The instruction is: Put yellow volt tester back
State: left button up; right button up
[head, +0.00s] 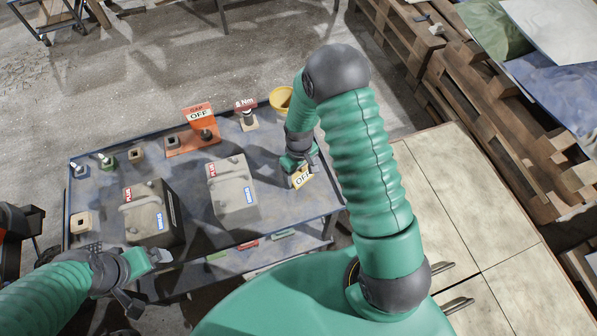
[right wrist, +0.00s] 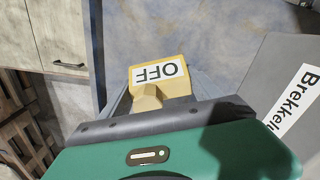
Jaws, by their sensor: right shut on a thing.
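The yellow volt tester (head: 302,180) has a white label reading OFF. It is at the right part of the blue workbench (head: 262,226), below my right gripper (head: 299,163). In the right wrist view the volt tester (right wrist: 160,70) shows just beyond the gripper, its label upside down. My right gripper is shut on it; the contact is partly hidden by the gripper body. I cannot tell whether the tester touches the bench top. My left gripper (head: 150,259) is at the bench's front left, near a battery; its finger gap is not clear.
Two grey batteries (head: 232,188) (head: 152,212) stand on the bench. An orange OFF-labelled item (head: 192,139), a torque-labelled piece (head: 248,119), a yellow bowl (head: 281,99) and several small blocks line the back. A cabinet (head: 470,210) stands at right.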

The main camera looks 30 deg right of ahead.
aim_at(296, 174)
jog(key=shift+d, duration=0.15)
jog(key=shift+s, duration=0.1)
jog(key=o, duration=1.6)
jog(key=shift+a, duration=0.35)
jog(key=shift+o, duration=1.2)
jog(key=shift+a+r, duration=0.1)
jog(key=shift+a, duration=0.45)
jog(key=shift+d+r, duration=0.15)
jog(key=shift+d, duration=0.05)
jog(key=r, duration=0.2)
jog(key=d+r, duration=0.1)
jog(key=r, duration=0.1)
jog(key=shift+w+r+b, duration=0.2)
jog(key=shift+r+b, duration=0.05)
jog(key=shift+b, duration=0.05)
notch_tip(296, 174, up, 7)
jog(key=a, duration=0.1)
pick_arm(q)
jog(key=shift+a+f, duration=0.35)
jog(key=shift+f, duration=0.15)
pick_arm(e)
jog(key=s+a+r+m+t, duration=0.1)
jog(key=s+a+r+t, duration=0.1)
jog(key=s+a+r, duration=0.4)
jog(key=shift+s+a+m+t, duration=0.35)
jog(key=shift+s+a, duration=0.2)
jog(key=shift+s, duration=1.4)
